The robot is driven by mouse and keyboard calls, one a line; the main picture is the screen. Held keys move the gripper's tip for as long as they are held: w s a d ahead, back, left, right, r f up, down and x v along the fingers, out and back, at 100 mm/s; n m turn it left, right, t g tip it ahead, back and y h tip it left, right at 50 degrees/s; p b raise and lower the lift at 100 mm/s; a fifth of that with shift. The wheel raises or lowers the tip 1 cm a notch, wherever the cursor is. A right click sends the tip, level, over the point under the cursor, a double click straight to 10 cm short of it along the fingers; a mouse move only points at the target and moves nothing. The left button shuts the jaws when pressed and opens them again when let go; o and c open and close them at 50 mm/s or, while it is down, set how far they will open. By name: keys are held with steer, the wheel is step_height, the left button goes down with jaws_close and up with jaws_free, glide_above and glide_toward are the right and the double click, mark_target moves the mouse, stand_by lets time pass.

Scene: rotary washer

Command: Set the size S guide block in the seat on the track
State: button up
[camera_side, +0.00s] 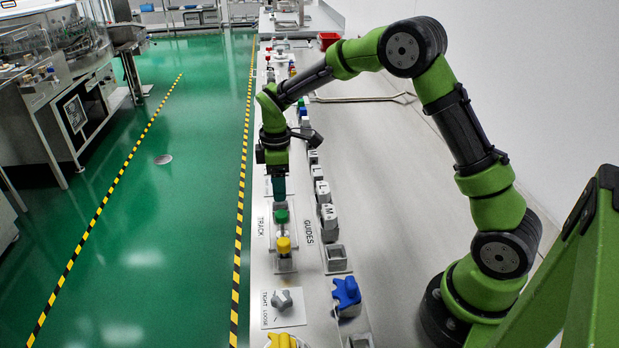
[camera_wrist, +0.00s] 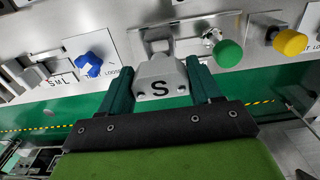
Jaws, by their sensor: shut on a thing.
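The size S guide block (camera_wrist: 157,78) is a light grey block with a black S on its face. In the wrist view it sits between the two teal fingers of my gripper (camera_wrist: 158,85), which are shut on it. In the side view my gripper (camera_side: 279,190) points straight down over the strip labelled TRACK (camera_side: 261,226), and the block cannot be made out there. In the wrist view a metal fixture on the track (camera_wrist: 150,36) lies just beyond the block. The block covers part of it, so I cannot tell whether the block touches the seat.
A green knob (camera_wrist: 228,53) and a yellow knob (camera_wrist: 290,42) stand beside the block; a blue knob (camera_wrist: 90,64) is on its other side. In the side view, the GUIDES row holds an M block (camera_side: 329,212) and an empty-looking grey holder (camera_side: 335,254).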

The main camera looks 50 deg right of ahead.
steer(key=shift+f, duration=2.2)
steer(key=shift+f, duration=0.1)
steer(key=o, duration=1.1)
steer(key=shift+o, duration=0.2)
